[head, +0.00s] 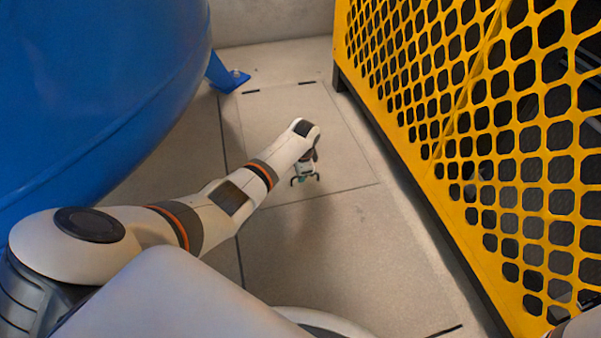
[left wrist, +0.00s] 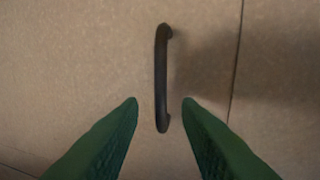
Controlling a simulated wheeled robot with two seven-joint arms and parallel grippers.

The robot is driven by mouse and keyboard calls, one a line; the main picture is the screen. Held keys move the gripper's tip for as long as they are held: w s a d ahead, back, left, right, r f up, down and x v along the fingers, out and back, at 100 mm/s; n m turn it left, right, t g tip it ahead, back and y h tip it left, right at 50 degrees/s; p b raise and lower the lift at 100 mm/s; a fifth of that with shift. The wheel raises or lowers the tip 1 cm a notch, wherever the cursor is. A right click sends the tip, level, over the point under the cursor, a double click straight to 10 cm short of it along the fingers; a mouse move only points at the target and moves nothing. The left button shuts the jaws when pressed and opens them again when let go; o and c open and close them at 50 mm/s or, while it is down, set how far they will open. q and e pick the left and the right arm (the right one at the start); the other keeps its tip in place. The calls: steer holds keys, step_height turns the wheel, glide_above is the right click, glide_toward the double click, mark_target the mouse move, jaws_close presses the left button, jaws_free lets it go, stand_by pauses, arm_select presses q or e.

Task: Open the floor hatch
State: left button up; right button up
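The floor hatch (head: 343,160) is a beige panel outlined by thin dark seams, lying flush with the floor, shut. Two short dark strips, perhaps hinges, show at its far edge. In the left wrist view, its dark bar handle (left wrist: 161,78) stands upright in the picture, with its lower end between the fingertips. My left gripper (head: 305,180) points down over the near part of the hatch. Its green fingers (left wrist: 160,101) are apart, one on each side of the handle, with gaps showing. In the head view the handle cannot be made out. My right gripper is not in view.
A large blue tank (head: 95,85) fills the left, with a blue foot (head: 228,78) bolted to the floor near the hatch's far left corner. A yellow mesh guard (head: 470,130) runs along the right. A wall (head: 270,22) closes the back. Floor nearer me is clear.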

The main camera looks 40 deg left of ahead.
arm_select(q)
steer(key=shift+c, duration=0.2)
jaws_close()
steer(key=shift+r, duration=0.1)
